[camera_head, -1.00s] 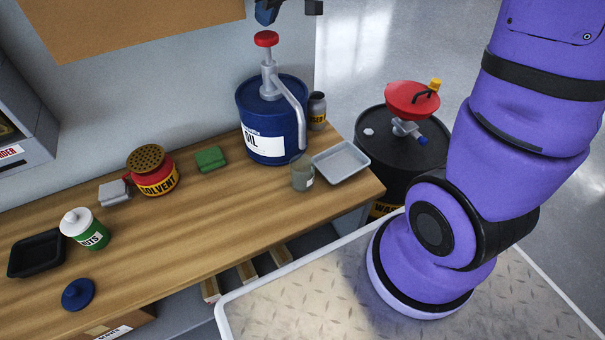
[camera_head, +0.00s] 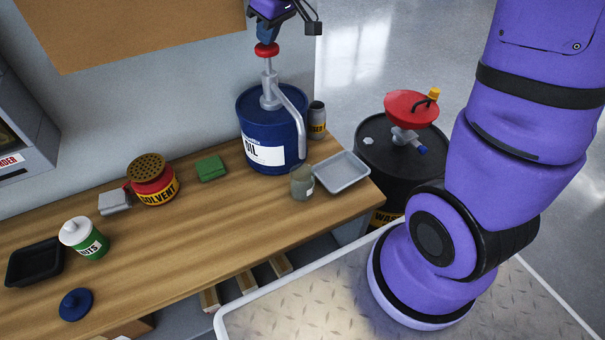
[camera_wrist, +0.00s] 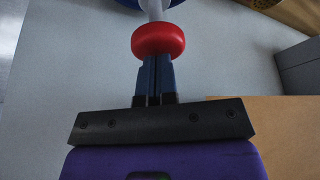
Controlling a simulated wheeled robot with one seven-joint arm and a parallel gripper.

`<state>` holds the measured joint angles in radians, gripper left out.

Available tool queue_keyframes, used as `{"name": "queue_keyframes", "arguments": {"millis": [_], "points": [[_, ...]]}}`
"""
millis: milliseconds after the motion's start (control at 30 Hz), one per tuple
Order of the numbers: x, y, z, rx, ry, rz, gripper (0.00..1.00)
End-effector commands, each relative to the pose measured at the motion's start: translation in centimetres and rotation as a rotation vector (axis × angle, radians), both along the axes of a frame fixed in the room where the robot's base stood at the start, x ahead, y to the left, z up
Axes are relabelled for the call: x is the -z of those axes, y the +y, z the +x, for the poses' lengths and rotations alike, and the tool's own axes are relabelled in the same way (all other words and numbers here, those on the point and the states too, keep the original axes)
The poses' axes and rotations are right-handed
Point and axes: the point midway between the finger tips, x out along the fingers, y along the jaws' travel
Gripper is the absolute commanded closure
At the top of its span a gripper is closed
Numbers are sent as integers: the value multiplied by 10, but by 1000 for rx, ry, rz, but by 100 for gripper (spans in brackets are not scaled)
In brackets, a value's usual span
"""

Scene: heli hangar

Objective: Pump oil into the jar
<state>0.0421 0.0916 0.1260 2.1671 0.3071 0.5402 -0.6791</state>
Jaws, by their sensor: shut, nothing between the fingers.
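The blue oil drum (camera_head: 262,120) stands on the bench near its right end. A grey pump with a red knob (camera_head: 267,50) rises from its lid, and its spout (camera_head: 291,108) bends down at the right. The small grey-green jar (camera_head: 302,183) stands on the bench in front of the drum, below the spout's end. My gripper (camera_head: 266,36) is shut and empty, directly above the red knob and touching or nearly touching it. In the wrist view the closed fingers (camera_wrist: 155,60) reach the edge of the red knob (camera_wrist: 158,40).
A grey tray (camera_head: 341,172) lies right of the jar. A small dark bottle (camera_head: 317,120) stands beside the drum. A black waste barrel (camera_head: 375,150) stands past the bench end.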

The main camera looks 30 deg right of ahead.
Motion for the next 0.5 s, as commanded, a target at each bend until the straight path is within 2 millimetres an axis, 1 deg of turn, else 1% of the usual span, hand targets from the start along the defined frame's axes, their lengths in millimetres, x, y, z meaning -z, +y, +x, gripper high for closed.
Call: {"name": "queue_keyframes", "arguments": {"millis": [500], "points": [[16,0,0,0,1,0,100]]}}
